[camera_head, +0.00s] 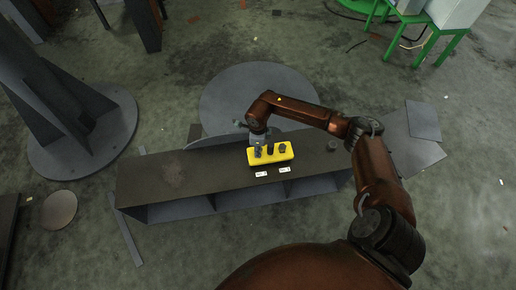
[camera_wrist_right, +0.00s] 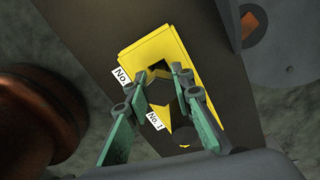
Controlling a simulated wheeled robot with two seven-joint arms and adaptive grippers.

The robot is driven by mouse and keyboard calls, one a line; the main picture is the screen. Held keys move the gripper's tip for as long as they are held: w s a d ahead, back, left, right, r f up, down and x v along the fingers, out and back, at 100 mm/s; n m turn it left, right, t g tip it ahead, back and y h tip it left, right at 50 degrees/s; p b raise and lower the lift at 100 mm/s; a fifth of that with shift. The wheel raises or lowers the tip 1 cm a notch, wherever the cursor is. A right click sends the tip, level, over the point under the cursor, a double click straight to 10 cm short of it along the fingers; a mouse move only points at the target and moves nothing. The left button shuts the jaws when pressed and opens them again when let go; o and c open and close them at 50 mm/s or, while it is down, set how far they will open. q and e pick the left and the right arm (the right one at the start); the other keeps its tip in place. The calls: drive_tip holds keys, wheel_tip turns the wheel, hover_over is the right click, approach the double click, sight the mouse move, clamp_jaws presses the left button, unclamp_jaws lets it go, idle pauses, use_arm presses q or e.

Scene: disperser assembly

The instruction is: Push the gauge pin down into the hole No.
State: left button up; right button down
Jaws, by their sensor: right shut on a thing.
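The yellow block (camera_head: 288,155) sits on the dark bench, with dark cylindrical shapes standing on its top. My right gripper (camera_head: 258,143) reaches down to the left part of the block. In the right wrist view the block (camera_wrist_right: 150,55) lies under the gripper. The green fingers of my right gripper (camera_wrist_right: 162,84) are closed around a dark gauge pin (camera_wrist_right: 160,92) over the block. The pin's lower end and its depth in a hole are hard to make out. A white label reading "No. 1" (camera_wrist_right: 155,121) and another partly hidden label (camera_wrist_right: 122,76) lie beside the block. My left gripper is not in view.
The dark bench (camera_head: 160,180) has free room left of the block. A small dark round part (camera_head: 332,145) stands on its right end. A large grey disc (camera_head: 250,85) lies behind the bench, and grey plates (camera_head: 423,120) lie to the right.

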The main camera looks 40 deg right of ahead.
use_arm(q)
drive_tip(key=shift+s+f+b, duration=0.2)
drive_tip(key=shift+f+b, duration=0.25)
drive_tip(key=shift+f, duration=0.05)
use_arm(e)
drive_tip(key=shift+f, duration=0.95)
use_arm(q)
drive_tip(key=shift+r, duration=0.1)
use_arm(e)
drive_tip(key=shift+r, duration=0.1)
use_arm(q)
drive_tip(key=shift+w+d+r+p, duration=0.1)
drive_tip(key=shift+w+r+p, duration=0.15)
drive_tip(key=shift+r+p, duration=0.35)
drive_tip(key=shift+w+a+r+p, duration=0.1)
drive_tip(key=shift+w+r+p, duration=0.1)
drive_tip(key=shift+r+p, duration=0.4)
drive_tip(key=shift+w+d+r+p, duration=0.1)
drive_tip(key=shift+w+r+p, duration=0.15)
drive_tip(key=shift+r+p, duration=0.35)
use_arm(e)
drive_tip(key=shift+r, duration=3.15)
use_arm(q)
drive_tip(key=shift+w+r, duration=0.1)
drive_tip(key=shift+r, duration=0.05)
use_arm(e)
drive_tip(key=shift+f, duration=0.2)
